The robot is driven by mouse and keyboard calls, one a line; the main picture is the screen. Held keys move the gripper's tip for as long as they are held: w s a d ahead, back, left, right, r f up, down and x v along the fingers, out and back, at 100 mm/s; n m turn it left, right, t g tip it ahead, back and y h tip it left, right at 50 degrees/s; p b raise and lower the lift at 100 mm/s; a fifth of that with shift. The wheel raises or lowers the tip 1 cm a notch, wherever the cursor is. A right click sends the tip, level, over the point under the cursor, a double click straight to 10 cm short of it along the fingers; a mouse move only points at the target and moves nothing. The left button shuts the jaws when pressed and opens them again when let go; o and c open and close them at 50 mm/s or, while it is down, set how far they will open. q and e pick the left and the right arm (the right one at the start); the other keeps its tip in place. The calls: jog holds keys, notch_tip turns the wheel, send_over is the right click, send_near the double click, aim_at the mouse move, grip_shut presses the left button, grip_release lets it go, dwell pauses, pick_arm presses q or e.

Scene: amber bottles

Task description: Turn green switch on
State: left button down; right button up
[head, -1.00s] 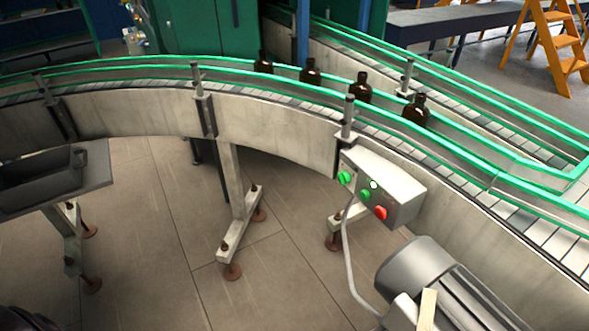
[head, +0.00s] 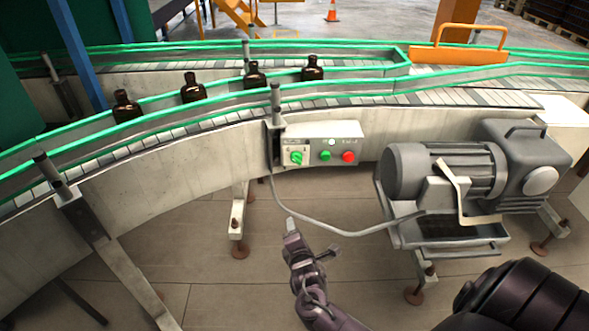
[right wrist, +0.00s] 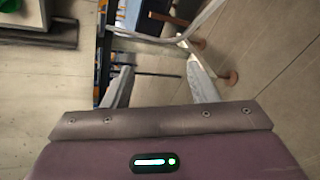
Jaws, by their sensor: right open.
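A grey-white control box (head: 320,132) is fixed to the side of the conveyor, near the middle of the head view. The green rotary switch (head: 296,158) is at its left end, with a green button (head: 325,155) and a red button (head: 348,156) to its right. A small light above the buttons glows green. My right gripper (head: 291,233) is below the box, apart from the switch. Its fingers (right wrist: 160,84) stand apart and empty in the right wrist view, which does not clearly show the switch. My left gripper is out of view.
A grey motor (head: 445,170) juts out right of the box. A cable (head: 340,232) loops from the box past my right gripper. Several amber bottles (head: 193,88) stand on the green-railed conveyor (head: 150,200). Floor is open below the box.

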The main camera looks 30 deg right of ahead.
notch_tip(320, 180, up, 12)
jog(key=w+n+t+h, duration=0.2)
jog(key=n+h, duration=0.1)
send_near(297, 162)
jog(key=w+f, duration=0.1)
jog(key=shift+h, duration=0.3)
jog(key=x, duration=0.7)
jog(key=shift+d+r, duration=0.15)
jog(key=shift+r, duration=0.2)
jog(key=shift+w+d, duration=0.3)
jog(key=shift+w, duration=0.2)
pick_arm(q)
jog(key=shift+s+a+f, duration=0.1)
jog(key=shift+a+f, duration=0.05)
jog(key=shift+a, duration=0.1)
pick_arm(e)
jog(key=c, duration=1)
